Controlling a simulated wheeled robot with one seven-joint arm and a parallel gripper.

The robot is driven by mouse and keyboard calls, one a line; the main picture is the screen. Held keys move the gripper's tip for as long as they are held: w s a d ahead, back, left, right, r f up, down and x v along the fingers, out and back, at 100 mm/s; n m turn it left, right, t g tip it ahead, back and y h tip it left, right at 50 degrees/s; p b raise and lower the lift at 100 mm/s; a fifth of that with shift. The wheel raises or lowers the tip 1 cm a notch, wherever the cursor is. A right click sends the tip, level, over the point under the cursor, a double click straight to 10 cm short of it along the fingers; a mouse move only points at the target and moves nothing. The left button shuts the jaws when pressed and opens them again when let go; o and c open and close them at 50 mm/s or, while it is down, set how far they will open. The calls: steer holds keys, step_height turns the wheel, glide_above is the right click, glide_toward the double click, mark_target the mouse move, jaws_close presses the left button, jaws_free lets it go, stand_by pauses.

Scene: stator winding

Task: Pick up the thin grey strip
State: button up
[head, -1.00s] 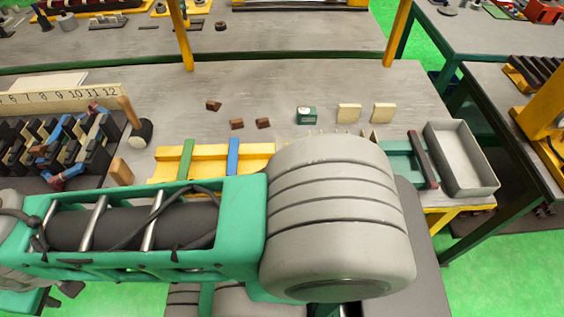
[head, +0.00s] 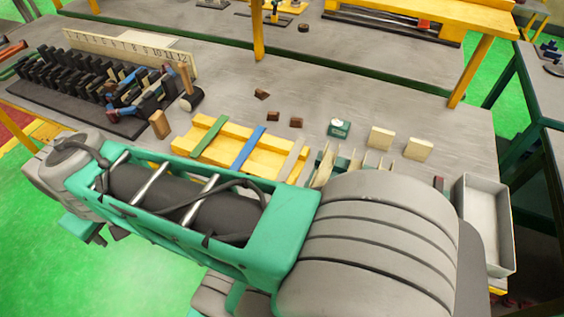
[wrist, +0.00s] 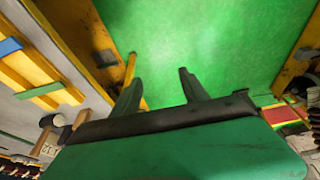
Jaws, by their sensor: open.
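The thin grey strip (head: 292,160) lies across the right end of a yellow tray (head: 186,124) on the bench, its near end cut off by my arm. A green strip (head: 210,138) and a blue strip (head: 248,149) lie across the same tray to its left.
A black rack with a numbered ruler (head: 130,48) stands at the left. A mallet (head: 190,95), small brown blocks (head: 296,122), a green box (head: 339,128) and cream blocks (head: 381,137) stand near the tray. A grey bin (head: 488,225) is at the right.

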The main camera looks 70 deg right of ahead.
steer(key=d+m+g+b, duration=0.1)
steer(key=d+m, duration=0.4)
steer(key=d, duration=0.8)
steer(key=m+g+b, duration=0.2)
steer(key=m+g, duration=0.1)
steer(key=m, duration=0.9)
glide_above(291, 161)
steer(key=w, duration=0.1)
step_height(291, 161, down, 5)
steer(key=shift+m, duration=0.3)
steer(key=f, duration=0.5)
steer(key=s+f+p, duration=0.1)
steer(key=f, duration=0.2)
steer(key=shift+c, duration=0.4)
jaws_close()
steer(key=shift+r, duration=0.1)
